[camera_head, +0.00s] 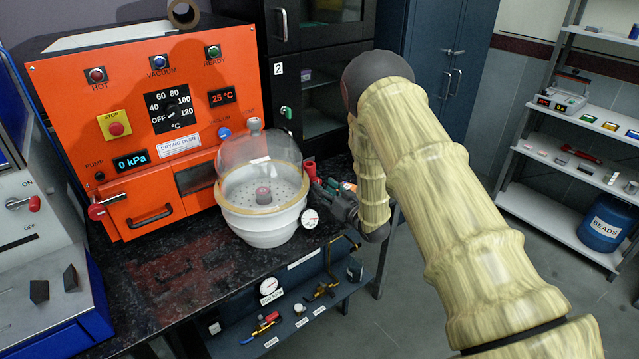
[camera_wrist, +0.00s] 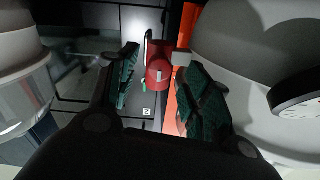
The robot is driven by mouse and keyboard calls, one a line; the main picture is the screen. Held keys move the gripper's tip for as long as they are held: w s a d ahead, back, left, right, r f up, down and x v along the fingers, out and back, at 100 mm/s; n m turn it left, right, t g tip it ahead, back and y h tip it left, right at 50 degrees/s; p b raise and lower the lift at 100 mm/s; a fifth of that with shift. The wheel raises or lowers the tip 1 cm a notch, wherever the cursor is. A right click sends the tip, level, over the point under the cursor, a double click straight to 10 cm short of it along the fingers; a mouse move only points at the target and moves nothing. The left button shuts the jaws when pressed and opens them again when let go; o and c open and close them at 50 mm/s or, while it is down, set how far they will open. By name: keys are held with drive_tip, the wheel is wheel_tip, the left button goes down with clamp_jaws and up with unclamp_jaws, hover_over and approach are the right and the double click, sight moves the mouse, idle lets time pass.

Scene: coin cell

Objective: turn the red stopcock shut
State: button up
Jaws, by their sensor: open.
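The red stopcock (camera_head: 310,169) shows at the right side of the white desiccator (camera_head: 262,227) with its clear dome. In the wrist view the red stopcock (camera_wrist: 158,73) lies between the two green-padded fingers. My gripper (camera_head: 325,188) is open and close to the desiccator's right side, partly hidden by my own wrist. In the wrist view my gripper (camera_wrist: 157,88) has a finger on each side of the stopcock, with a visible gap at the left. Whether the right finger touches it I cannot tell.
An orange drying oven (camera_head: 140,100) stands behind the desiccator. A round gauge (camera_head: 310,218) sits at the desiccator's front right, close to my gripper. A blue valve panel (camera_head: 290,300) lies below the bench's front edge. The dark bench (camera_head: 170,275) is clear at front left.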

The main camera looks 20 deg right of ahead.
drive_tip(key=shift+p+x, duration=0.3)
drive_tip(key=shift+x, duration=1.3)
drive_tip(key=shift+c, duration=0.3)
drive_tip(key=c, duration=1)
